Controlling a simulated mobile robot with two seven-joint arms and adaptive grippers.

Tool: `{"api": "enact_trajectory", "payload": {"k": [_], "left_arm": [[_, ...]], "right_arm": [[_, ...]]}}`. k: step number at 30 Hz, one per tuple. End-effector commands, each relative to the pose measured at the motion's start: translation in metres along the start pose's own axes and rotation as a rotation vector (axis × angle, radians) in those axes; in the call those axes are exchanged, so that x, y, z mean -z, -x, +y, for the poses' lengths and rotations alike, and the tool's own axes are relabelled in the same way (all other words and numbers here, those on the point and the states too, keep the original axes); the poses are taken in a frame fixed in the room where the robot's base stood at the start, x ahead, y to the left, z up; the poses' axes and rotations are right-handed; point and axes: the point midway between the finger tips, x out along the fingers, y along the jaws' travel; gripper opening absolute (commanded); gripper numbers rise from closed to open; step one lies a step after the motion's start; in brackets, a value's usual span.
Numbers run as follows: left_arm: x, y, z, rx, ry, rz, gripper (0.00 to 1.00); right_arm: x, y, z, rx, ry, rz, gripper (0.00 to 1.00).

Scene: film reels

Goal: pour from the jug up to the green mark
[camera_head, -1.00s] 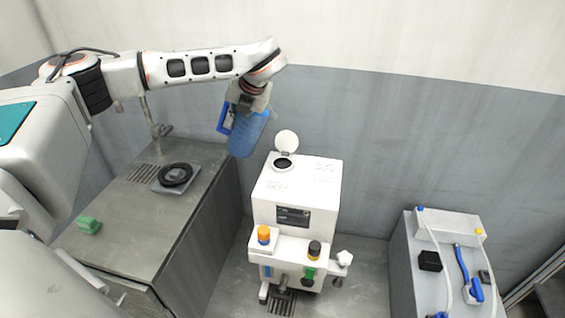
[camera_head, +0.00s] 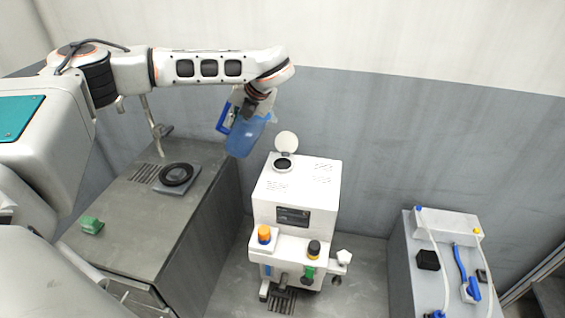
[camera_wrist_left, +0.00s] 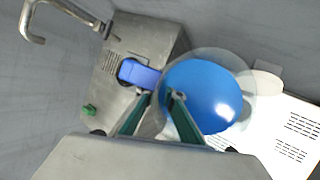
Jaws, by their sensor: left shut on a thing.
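The blue, see-through jug (camera_head: 243,140) hangs in the air left of the white machine, tilted, with its blue handle (camera_head: 227,118) on the left. My left gripper (camera_head: 252,104) is shut on the jug at its upper part. In the left wrist view the fingers (camera_wrist_left: 160,98) close on the jug's near rim, and blue liquid (camera_wrist_left: 205,92) shows inside its round mouth. The white machine (camera_head: 298,190) has a round dark opening (camera_head: 283,163) on top, its round lid (camera_head: 287,141) raised. I cannot make out a green mark. My right gripper is not in view.
A grey counter (camera_head: 130,215) at left carries a black ring on a plate (camera_head: 176,175), a green block (camera_head: 91,225) and a tap (camera_head: 158,130). A grey cabinet (camera_head: 405,265) with hoses stands at right. Floor shows between machine and cabinet.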

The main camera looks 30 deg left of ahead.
Motion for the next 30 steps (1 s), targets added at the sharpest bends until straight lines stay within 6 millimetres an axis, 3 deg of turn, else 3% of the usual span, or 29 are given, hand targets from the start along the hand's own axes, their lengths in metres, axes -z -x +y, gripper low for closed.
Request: {"api": "enact_trajectory", "payload": {"k": [30], "left_arm": [[-0.0034,0.0033,0.0024,-0.095,-0.035,-0.024,0.0]], "right_arm": [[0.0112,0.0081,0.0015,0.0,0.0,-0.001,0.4]]}}
